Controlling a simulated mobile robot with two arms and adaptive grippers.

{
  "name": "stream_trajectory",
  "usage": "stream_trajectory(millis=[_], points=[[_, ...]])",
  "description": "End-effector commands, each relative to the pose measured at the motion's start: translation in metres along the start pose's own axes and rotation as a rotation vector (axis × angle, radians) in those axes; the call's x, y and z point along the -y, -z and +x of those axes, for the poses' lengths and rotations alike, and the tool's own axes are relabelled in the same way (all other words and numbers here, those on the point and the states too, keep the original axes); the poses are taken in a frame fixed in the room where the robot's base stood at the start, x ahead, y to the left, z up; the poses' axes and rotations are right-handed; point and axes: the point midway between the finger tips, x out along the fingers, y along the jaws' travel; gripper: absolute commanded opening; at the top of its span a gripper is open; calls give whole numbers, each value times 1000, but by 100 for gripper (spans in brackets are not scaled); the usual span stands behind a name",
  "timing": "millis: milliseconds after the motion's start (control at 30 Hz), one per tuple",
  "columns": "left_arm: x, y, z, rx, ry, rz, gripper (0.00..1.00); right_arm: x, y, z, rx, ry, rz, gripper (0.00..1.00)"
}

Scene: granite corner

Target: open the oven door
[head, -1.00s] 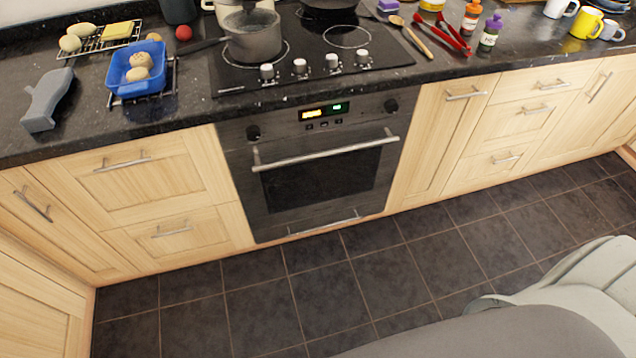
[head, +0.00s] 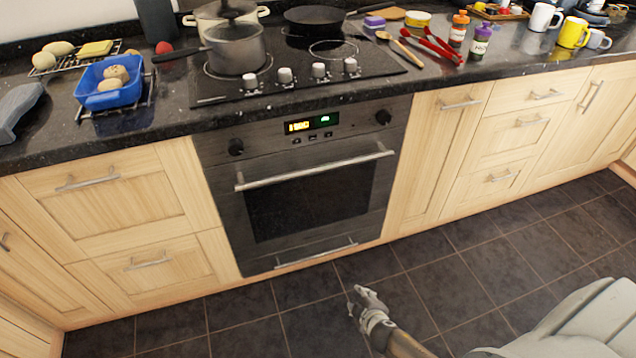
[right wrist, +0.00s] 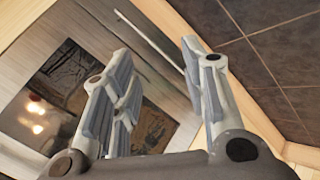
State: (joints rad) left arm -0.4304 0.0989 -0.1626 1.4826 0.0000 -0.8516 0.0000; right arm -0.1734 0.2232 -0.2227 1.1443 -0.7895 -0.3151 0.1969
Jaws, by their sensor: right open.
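The oven (head: 310,185) is built in below the counter, and its door is shut. Its long horizontal handle (head: 316,167) runs across the top of the door. A second, lower bar (head: 316,256) sits near the bottom of the oven front. My right gripper (head: 358,298) is low in front of the oven, over the floor, apart from the handle. In the right wrist view the right gripper (right wrist: 158,85) is open with nothing between its fingers, and the oven front (right wrist: 110,75) shows behind it. My left gripper is out of view.
Above the oven is a hob (head: 300,72) with a grey pot (head: 237,48) and a dark pan (head: 314,19). Wooden drawers (head: 115,195) and cupboards (head: 435,150) flank the oven. The tiled floor (head: 290,320) in front is clear apart from my arm.

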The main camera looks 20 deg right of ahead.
Motion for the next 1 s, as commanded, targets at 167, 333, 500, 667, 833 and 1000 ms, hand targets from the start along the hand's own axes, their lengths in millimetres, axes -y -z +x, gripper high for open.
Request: stream_trajectory(millis=[167,333,500,667,833,1000], points=[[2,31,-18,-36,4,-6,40,-71,54,20,-122,-215,-153,41],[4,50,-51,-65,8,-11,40,-136,108,10,-224,-434,-287,41],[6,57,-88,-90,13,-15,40,-190,158,-20,-312,-660,-404,41],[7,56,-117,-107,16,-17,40,-221,189,-53,-367,-824,-478,41],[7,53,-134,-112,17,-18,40,-236,205,-73,-392,-904,-512,41],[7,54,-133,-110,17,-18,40,-245,212,-71,-393,-914,-516,41]])
